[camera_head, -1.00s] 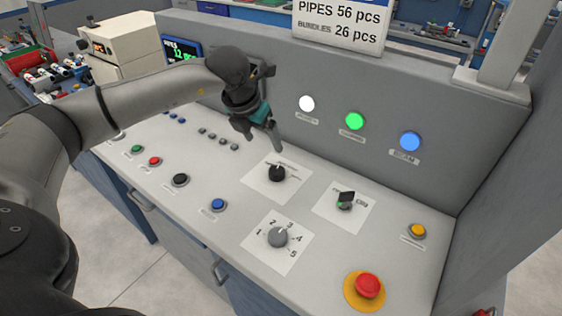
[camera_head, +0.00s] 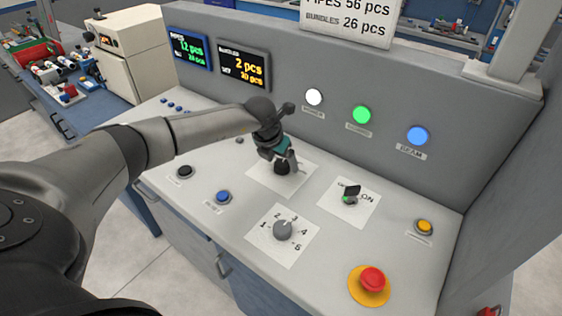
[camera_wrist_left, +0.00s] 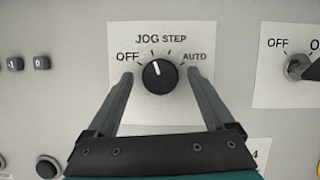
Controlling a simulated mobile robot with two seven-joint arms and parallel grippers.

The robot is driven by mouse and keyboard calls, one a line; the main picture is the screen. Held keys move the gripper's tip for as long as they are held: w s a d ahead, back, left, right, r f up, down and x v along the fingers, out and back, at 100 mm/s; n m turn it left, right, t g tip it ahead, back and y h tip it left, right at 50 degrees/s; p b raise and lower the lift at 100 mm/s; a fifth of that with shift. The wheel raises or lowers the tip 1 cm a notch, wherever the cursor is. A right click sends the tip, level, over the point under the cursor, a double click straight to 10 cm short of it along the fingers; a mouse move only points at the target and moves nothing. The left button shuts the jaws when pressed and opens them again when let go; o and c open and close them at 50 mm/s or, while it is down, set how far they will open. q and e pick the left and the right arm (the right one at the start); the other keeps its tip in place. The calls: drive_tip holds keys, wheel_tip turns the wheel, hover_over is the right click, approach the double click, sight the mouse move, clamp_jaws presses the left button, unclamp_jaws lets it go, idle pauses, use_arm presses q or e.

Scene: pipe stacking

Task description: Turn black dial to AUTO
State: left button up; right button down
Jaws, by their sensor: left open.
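The black dial (camera_wrist_left: 159,75) sits on a white label plate marked OFF, JOG, STEP and AUTO. Its white pointer line leans slightly left of straight up, toward JOG. In the head view the black dial (camera_head: 282,169) is partly covered by my left gripper. My left gripper (camera_wrist_left: 160,77) is open, with one finger on each side of the dial and gaps between fingers and dial. In the head view my left gripper (camera_head: 287,162) points down just over the dial. My right gripper is not in view.
A grey numbered knob (camera_head: 283,230) is in front of the dial and a key switch (camera_head: 350,193) to its right. A red emergency button (camera_head: 372,279), a yellow button (camera_head: 425,227) and a blue button (camera_head: 223,197) stand on the panel. The upright back wall carries lamps and displays.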

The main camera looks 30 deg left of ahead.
use_arm(q)
drive_tip(key=shift+f, duration=0.1)
drive_tip(key=c, duration=1.4)
